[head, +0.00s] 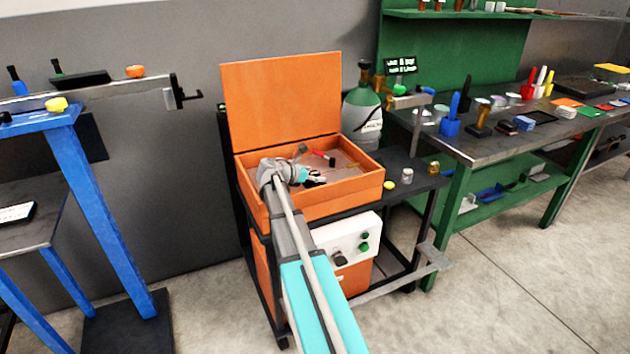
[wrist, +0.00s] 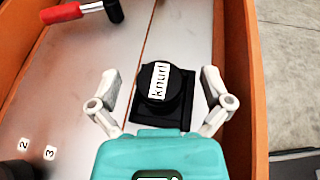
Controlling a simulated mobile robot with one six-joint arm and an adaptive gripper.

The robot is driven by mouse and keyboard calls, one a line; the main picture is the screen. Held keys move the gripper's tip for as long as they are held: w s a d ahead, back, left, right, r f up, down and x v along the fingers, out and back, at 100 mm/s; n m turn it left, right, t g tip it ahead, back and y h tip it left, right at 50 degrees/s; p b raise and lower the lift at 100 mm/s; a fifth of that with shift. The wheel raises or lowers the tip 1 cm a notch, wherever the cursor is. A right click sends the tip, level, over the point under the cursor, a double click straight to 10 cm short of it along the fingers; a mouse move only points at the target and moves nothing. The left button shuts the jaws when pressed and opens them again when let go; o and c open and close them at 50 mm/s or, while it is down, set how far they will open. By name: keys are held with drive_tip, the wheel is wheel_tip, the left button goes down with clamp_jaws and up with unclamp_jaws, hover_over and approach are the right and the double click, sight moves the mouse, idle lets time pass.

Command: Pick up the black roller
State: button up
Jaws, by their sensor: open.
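A black round piece (wrist: 176,97) with a white label reading "knurl" sits on a dark square base in the wrist view; I take it for the black roller. It lies on the metal floor of the open orange box. My gripper (wrist: 160,80) is open, its two light fingers on either side of the piece in the picture, with gaps on both sides. I cannot tell how far above it the fingertips are. In the head view my gripper (head: 316,178) reaches into the orange box (head: 315,205); the roller is not clearly seen there.
A hammer with a red handle (wrist: 62,13) lies at upper left in the wrist view. White tags marked 2 and 3 (wrist: 50,153) lie at lower left. The box's orange wall (wrist: 238,80) stands close on the right. The orange lid (head: 281,98) is raised behind.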

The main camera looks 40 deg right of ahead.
sight(315, 173)
clamp_jaws()
idle(0.5)
drive_tip(key=shift+r, duration=0.15)
wheel_tip(315, 173, up, 3)
drive_tip(key=p, duration=0.3)
drive_tip(key=s+a+r+p, duration=0.1)
drive_tip(key=s+r+p, duration=0.8)
drive_tip(key=s, duration=0.5)
drive_tip(key=shift+a+r+p, duration=0.3)
drive_tip(key=shift+r+p, duration=0.1)
drive_tip(key=shift+p, duration=0.1)
